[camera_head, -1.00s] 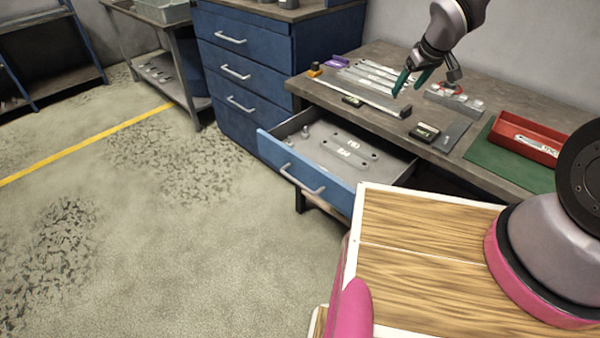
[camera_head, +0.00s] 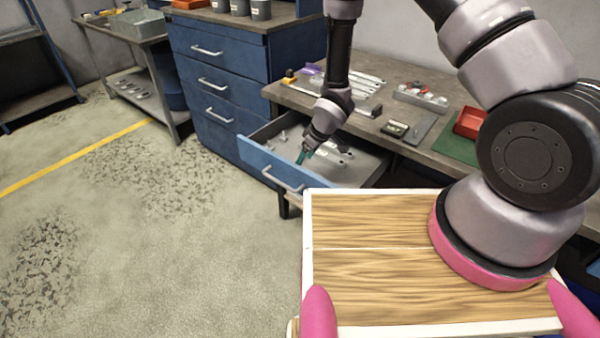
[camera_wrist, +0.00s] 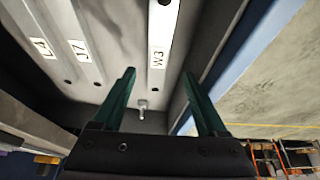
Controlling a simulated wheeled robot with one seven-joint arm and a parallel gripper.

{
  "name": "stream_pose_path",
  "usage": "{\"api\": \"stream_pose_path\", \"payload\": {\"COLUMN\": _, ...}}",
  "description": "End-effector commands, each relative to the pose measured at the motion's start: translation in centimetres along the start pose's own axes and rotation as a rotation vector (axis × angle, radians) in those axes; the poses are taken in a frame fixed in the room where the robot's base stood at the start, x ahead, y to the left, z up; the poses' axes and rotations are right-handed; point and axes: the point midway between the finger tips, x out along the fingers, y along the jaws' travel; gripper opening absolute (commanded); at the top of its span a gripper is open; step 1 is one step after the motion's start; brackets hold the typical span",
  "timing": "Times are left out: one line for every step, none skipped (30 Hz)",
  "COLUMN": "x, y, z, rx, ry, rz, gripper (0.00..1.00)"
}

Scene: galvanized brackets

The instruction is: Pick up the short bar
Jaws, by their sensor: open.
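Flat grey bars lie in the open blue drawer (camera_head: 262,160). In the wrist view they carry white labels: one bar (camera_wrist: 160,25) reads W3, one (camera_wrist: 75,30) seems to read J7, and one (camera_wrist: 30,28) seems to read L4. Their far ends are cut off, so I cannot tell which is the short bar. My gripper (camera_head: 303,157) is over the drawer, pointing down, and partly hides the bars. In the wrist view my gripper (camera_wrist: 158,75) has its green fingers apart, with nothing held between them.
A small metal peg (camera_wrist: 142,106) stands in the drawer. The bench (camera_head: 440,163) above it holds long bars (camera_head: 355,85), a grey holder (camera_head: 420,98) and a red tray (camera_head: 469,122). A blue cabinet (camera_head: 215,80) adjoins the drawer's left. Open floor lies in front.

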Motion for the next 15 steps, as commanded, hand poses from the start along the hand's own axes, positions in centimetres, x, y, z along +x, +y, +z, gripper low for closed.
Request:
{"api": "stream_pose_path", "payload": {"x": 0.6, "y": 0.0, "z": 0.3, "rx": -0.001, "ry": -0.002, "rz": -0.001, "gripper": 0.75}}
{"api": "stream_pose_path", "payload": {"x": 1.0, "y": 0.0, "z": 0.4, "rx": -0.002, "ry": -0.002, "rz": -0.001, "gripper": 0.75}}
{"api": "stream_pose_path", "payload": {"x": 1.6, "y": 0.1, "z": 0.6, "rx": -0.001, "ry": -0.003, "rz": -0.001, "gripper": 0.75}}
{"api": "stream_pose_path", "payload": {"x": 2.1, "y": 0.1, "z": 0.8, "rx": 0.000, "ry": -0.004, "rz": -0.001, "gripper": 0.75}}
{"api": "stream_pose_path", "payload": {"x": 2.6, "y": 0.1, "z": 0.9, "rx": -0.001, "ry": -0.003, "rz": -0.001, "gripper": 0.75}}
{"api": "stream_pose_path", "payload": {"x": 3.2, "y": 0.1, "z": 1.0, "rx": -0.002, "ry": -0.002, "rz": -0.001, "gripper": 0.75}}
{"api": "stream_pose_path", "payload": {"x": 3.6, "y": 0.1, "z": 0.9, "rx": -0.003, "ry": -0.002, "rz": -0.001, "gripper": 0.75}}
{"api": "stream_pose_path", "payload": {"x": 4.0, "y": 0.1, "z": 0.9, "rx": -0.002, "ry": -0.001, "rz": -0.001, "gripper": 0.75}}
{"api": "stream_pose_path", "payload": {"x": 4.4, "y": 0.2, "z": 0.8, "rx": -0.001, "ry": -0.001, "rz": -0.001, "gripper": 0.75}}
{"api": "stream_pose_path", "payload": {"x": 4.6, "y": 0.2, "z": 0.8, "rx": -0.001, "ry": -0.001, "rz": 0.000, "gripper": 0.75}}
{"api": "stream_pose_path", "payload": {"x": 4.7, "y": 0.2, "z": 0.8, "rx": -0.001, "ry": -0.001, "rz": 0.000, "gripper": 0.75}}
{"api": "stream_pose_path", "payload": {"x": 4.8, "y": 0.2, "z": 0.8, "rx": 0.000, "ry": -0.001, "rz": 0.000, "gripper": 0.75}}
{"api": "stream_pose_path", "payload": {"x": 4.9, "y": 0.2, "z": 0.8, "rx": 0.000, "ry": -0.001, "rz": 0.000, "gripper": 0.75}}
{"api": "stream_pose_path", "payload": {"x": 4.9, "y": 0.2, "z": 0.8, "rx": 0.000, "ry": 0.000, "rz": 0.000, "gripper": 0.75}}
{"api": "stream_pose_path", "payload": {"x": 4.9, "y": 0.2, "z": 0.8, "rx": 0.000, "ry": 0.000, "rz": 0.000, "gripper": 0.75}}
